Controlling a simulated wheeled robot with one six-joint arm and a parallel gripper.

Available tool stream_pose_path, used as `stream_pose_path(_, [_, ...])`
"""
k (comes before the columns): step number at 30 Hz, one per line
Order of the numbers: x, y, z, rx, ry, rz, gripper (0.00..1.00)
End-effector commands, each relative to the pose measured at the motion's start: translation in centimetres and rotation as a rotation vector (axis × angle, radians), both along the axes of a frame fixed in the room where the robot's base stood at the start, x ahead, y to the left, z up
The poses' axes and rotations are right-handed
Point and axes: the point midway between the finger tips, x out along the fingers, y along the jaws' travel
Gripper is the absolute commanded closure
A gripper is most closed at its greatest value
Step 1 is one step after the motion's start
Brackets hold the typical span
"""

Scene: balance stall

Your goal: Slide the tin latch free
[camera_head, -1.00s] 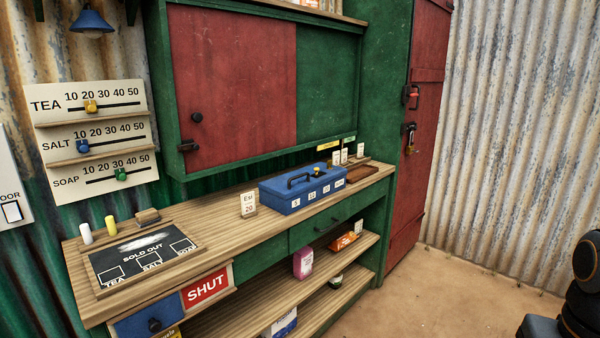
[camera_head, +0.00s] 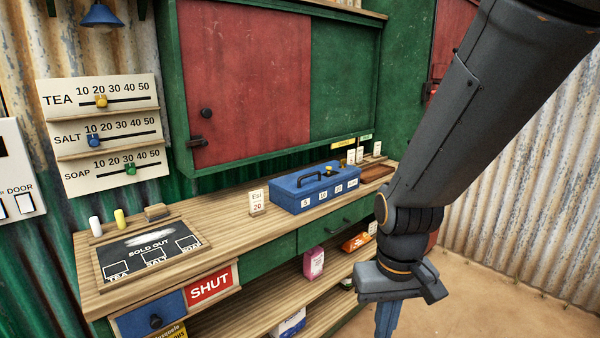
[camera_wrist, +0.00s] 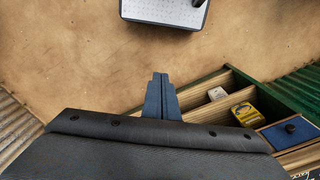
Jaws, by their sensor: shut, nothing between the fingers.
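The blue tin (camera_head: 316,190) sits shut on the wooden counter, with a dark carry handle on its lid. A small yellow piece (camera_head: 328,169), which looks like its latch, is on top beside the handle. Several white number tags line the tin's front. My gripper (camera_head: 387,322) hangs low in front of the counter, to the right of and below the tin, and runs out of the bottom of the head view. In the wrist view its blue fingers (camera_wrist: 160,95) are together and empty above the sandy floor. The tin is not in the wrist view.
The counter (camera_head: 190,224) holds a chalkboard (camera_head: 150,250), a small card (camera_head: 257,202) and a brown tray (camera_head: 375,172). Shelves below hold a pink box (camera_head: 313,262). A red and green cabinet (camera_head: 250,80) hangs above. The floor (camera_head: 500,300) at right is open.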

Motion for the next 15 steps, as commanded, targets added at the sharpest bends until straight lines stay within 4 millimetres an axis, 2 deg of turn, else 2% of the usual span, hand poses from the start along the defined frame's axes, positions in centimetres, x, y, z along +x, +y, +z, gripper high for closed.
stream_pose_path(11, [0.2, -0.1, 0.0, -0.002, -0.005, 0.005, 1.00])
stream_pose_path(14, [2.5, -0.7, -0.1, -0.016, -0.051, 0.046, 1.00])
stream_pose_path(15, [4.3, -1.0, -0.1, -0.029, -0.089, 0.085, 1.00])
